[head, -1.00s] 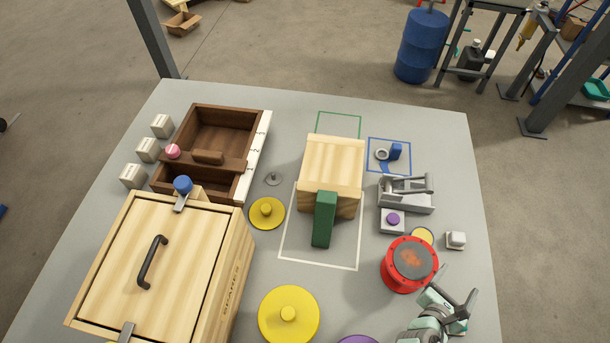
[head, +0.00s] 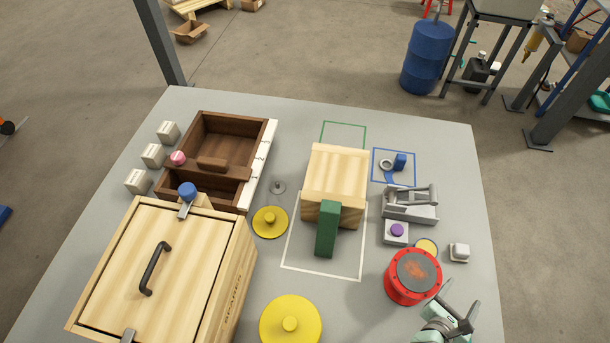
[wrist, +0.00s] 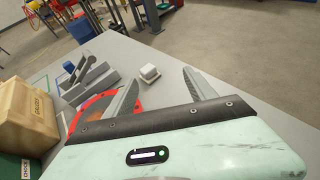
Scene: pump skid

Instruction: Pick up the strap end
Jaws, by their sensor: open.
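A short blue piece (head: 400,161) with a grey ring (head: 386,164) beside it lies inside a blue outline at the table's back right. It may be the strap end, but no label shows. Blue also shows small in the wrist view (wrist: 69,66), beyond a grey clamp-like fixture (head: 410,202). My gripper (head: 461,300) is at the lower right, in front of and to the right of the red drum (head: 400,287). In the wrist view my gripper (wrist: 161,78) has its fingers wide apart with nothing held between them. It is well short of the blue piece.
A wooden box (head: 338,167) with a green block (head: 326,228) against its front stands mid-table. A purple button (head: 397,230) and a small white block (head: 460,252) lie near the fixture. A large wooden crate (head: 190,265) fills the left front.

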